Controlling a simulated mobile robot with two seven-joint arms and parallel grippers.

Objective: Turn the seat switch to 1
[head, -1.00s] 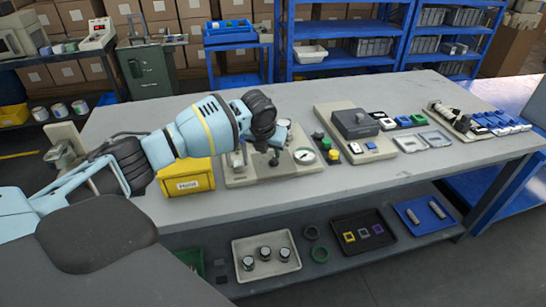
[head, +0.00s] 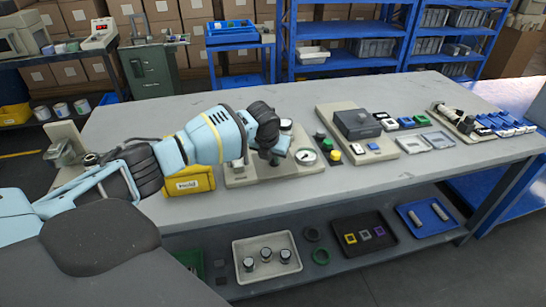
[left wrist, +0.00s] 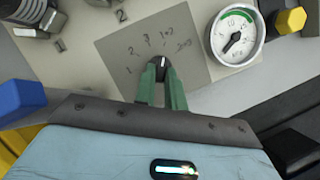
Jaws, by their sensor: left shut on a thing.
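The switch knob (left wrist: 162,64) is a small dark knob with a white pointer line, on a square grey plate (left wrist: 118,48) marked 1, 2, 3 and further figures in an arc. The 1 lies to the left of the knob. The white line points roughly up, between the 3 and the mark right of it. My left gripper (left wrist: 162,84) has its green fingers shut on the knob, one on each side. In the head view my left gripper (head: 275,158) is over the beige panel (head: 240,178), and my arm hides the knob. My right gripper is not in view.
A round gauge (left wrist: 236,36) stands close right of the plate, with a yellow button (left wrist: 291,20) beyond it. A yellow bin (head: 188,184) sits left of the panel. A beige unit with a dark box (head: 357,123) stands to the right. The front table strip is clear.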

